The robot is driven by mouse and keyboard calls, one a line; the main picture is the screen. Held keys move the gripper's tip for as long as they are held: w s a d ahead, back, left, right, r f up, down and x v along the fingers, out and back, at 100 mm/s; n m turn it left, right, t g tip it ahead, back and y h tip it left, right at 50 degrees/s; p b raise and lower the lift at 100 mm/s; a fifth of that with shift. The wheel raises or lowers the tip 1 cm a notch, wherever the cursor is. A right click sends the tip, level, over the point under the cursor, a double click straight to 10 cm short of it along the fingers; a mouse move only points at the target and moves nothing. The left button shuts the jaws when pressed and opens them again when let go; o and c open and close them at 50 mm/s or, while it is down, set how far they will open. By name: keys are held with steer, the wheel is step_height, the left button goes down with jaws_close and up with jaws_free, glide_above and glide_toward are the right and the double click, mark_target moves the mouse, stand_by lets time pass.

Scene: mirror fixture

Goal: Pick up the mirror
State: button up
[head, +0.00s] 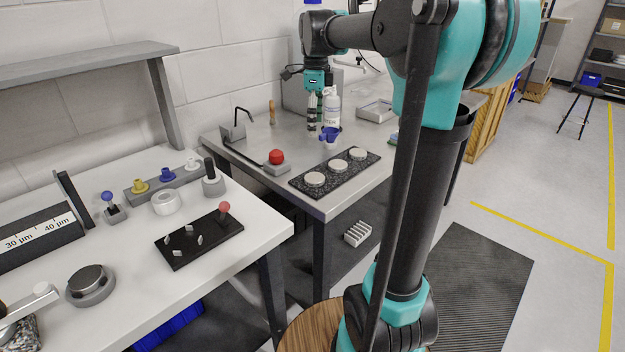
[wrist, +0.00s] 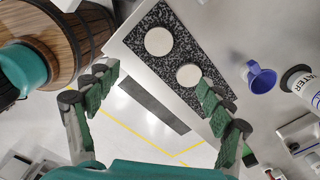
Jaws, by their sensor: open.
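No object is clearly recognisable as the mirror. Three pale round discs lie in a row on a black speckled slab (head: 325,183): the near disc (head: 314,179), the middle disc (head: 338,166) and the far disc (head: 357,154). A dark, shiny round disc on a grey base (head: 88,281) stands on the left table; I cannot tell if it is a mirror. My gripper (head: 316,123) hangs above the back bench, behind the slab. In the wrist view my gripper (wrist: 155,82) is open and empty; its right finger partly covers the slab. Two discs show there.
A blue cup (wrist: 261,78) and a white bottle (wrist: 302,87) stand close to my gripper. A red knob (head: 276,157) is left of the slab. The left table (head: 120,320) holds a black board (head: 190,245) with small pieces. The bench's front edge borders the slab.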

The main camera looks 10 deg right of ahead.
mark_target(315, 177)
step_height(315, 177, down, 17)
steer(key=shift+s+a, duration=0.1)
stand_by(0.6)
steer(key=shift+c, duration=0.4)
steer(key=c, duration=1.3)
steer(key=shift+o, duration=0.2)
steer(key=shift+r, duration=0.15)
